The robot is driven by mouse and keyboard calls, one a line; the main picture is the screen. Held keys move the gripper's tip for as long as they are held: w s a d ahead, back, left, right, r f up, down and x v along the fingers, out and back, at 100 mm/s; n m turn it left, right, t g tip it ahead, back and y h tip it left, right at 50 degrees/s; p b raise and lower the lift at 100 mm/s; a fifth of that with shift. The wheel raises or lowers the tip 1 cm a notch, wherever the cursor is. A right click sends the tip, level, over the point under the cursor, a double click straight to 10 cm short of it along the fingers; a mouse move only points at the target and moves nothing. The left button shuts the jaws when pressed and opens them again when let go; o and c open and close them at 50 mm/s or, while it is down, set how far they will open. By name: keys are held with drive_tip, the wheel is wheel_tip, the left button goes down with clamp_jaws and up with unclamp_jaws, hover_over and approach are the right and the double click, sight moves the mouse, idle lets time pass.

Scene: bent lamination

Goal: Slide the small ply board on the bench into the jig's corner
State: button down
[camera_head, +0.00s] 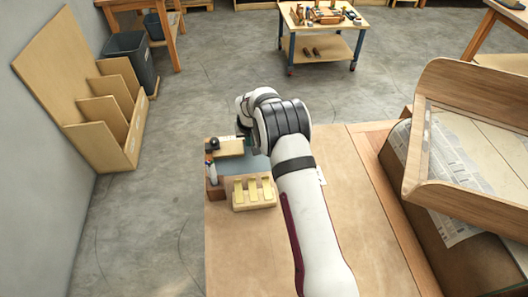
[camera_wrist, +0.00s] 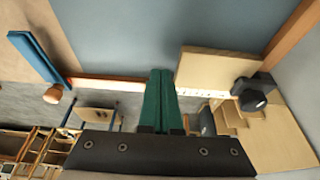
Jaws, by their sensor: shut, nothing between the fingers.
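The small ply board (camera_wrist: 215,66) is a pale tan slab on the blue-grey bench mat (camera_wrist: 150,35), right of centre in the wrist view. It also shows in the head view (camera_head: 232,147), beyond the mat. In the wrist view a brown jig fence (camera_wrist: 292,32) runs along the board's right side, and another brown strip (camera_wrist: 120,78) lies to its left. Whether the board touches either is unclear. My gripper (camera_wrist: 160,73) has green fingers shut together, empty, just left of the board and apart from it in the picture. My arm hides most of it in the head view.
A black knob (camera_wrist: 253,95) stands by the board's right corner. A blue bar (camera_wrist: 36,58) and a wooden knob (camera_wrist: 54,93) are at the left. A wooden block with yellow pieces (camera_head: 253,193) sits on the bench near the mat. The bench front (camera_head: 245,250) is clear.

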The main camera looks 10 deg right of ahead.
wheel_tip(320, 180, up, 6)
drive_tip(key=shift+r, duration=0.25)
idle(0.4)
drive_tip(key=s+d+r+m+g, duration=0.1)
drive_tip(key=s+r+m, duration=0.1)
drive_tip(key=s+r, duration=0.7)
drive_tip(key=s+d+r+m+g, duration=0.15)
drive_tip(key=s+r, duration=0.45)
drive_tip(key=s, duration=0.7)
drive_tip(key=s+m+g+y, duration=0.1)
drive_tip(key=s+m, duration=0.1)
drive_tip(key=s, duration=2.1)
drive_tip(key=shift+s+a+f+g+y, duration=0.15)
drive_tip(key=shift+a+f+g+y, duration=0.15)
drive_tip(key=shift+f+g+y, duration=0.1)
